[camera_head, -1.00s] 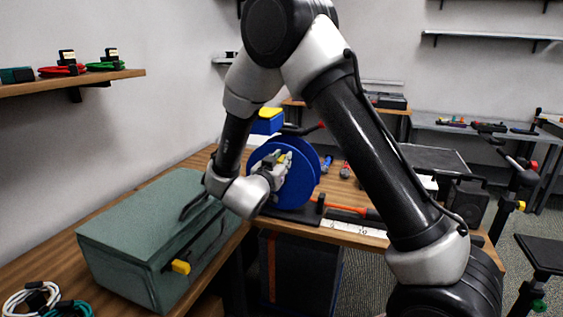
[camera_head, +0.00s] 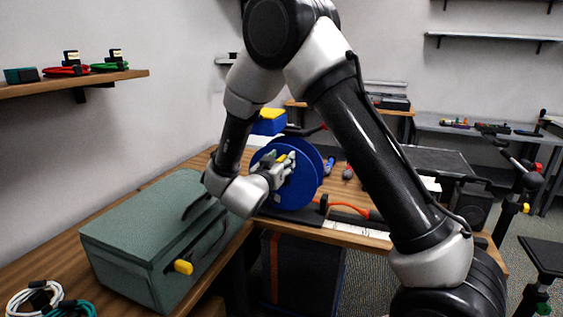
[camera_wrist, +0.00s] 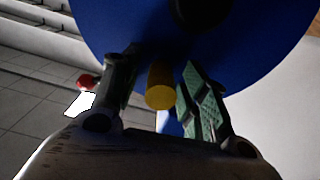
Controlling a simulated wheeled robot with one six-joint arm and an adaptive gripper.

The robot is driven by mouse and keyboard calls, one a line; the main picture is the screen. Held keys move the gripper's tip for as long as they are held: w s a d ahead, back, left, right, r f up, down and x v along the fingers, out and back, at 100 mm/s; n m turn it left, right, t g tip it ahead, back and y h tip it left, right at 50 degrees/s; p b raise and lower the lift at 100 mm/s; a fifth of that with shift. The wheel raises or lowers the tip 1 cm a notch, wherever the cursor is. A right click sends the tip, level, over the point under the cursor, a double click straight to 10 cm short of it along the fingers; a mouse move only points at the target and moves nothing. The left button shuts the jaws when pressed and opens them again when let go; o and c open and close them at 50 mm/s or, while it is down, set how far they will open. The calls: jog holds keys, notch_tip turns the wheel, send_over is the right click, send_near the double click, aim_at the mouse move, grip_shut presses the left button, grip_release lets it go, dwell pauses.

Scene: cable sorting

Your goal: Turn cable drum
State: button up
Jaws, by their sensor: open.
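The blue cable drum (camera_head: 309,182) stands upright on its dark stand on the wooden workbench. Its blue face fills the top of the wrist view (camera_wrist: 110,25). A yellow handle (camera_wrist: 160,86) sticks out from the drum's face. My gripper (camera_wrist: 155,92) is open, with one finger on each side of the yellow handle. In the wrist view a gap shows on the left of the handle, and the right finger is close to it; contact cannot be told. In the head view my gripper (camera_head: 280,168) covers part of the drum's face.
A green toolbox (camera_head: 150,235) with a yellow latch stands at the front left, below my wrist. Coiled cables (camera_head: 45,300) lie at the lower left. A wall shelf (camera_head: 80,83) holds red and green coils. An orange cable (camera_head: 350,207) runs right of the drum.

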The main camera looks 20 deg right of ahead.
jog(key=v, duration=1.2)
